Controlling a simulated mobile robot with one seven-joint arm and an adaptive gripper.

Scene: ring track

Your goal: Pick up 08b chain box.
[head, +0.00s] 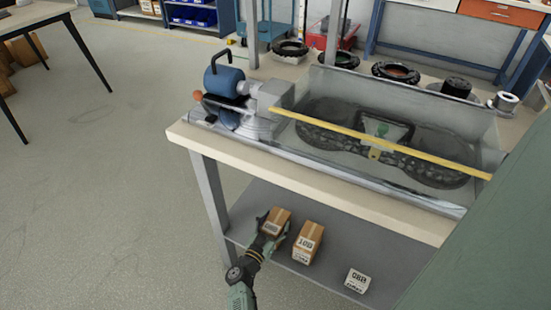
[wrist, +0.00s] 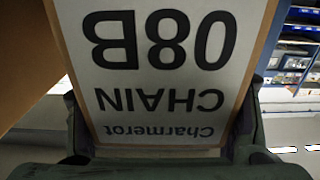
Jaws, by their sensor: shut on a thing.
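The 08B chain box is a brown cardboard box with a white label, and it fills most of the wrist view (wrist: 160,75). Its label reads "08B CHAIN Charmerot" upside down. In the head view the box (head: 277,218) is at the left end of the grey lower shelf. My gripper (head: 268,238) reaches in from the front and is shut on this box, with a finger on each side of it in the wrist view. The head view does not show clearly whether the box touches the shelf.
A second brown box marked 10B (head: 307,243) stands close to the right on the lower shelf (head: 340,243). A small white box (head: 357,281) is further right. The bench top (head: 300,180) with a machine overhangs the shelf, and a table leg (head: 209,195) stands at left.

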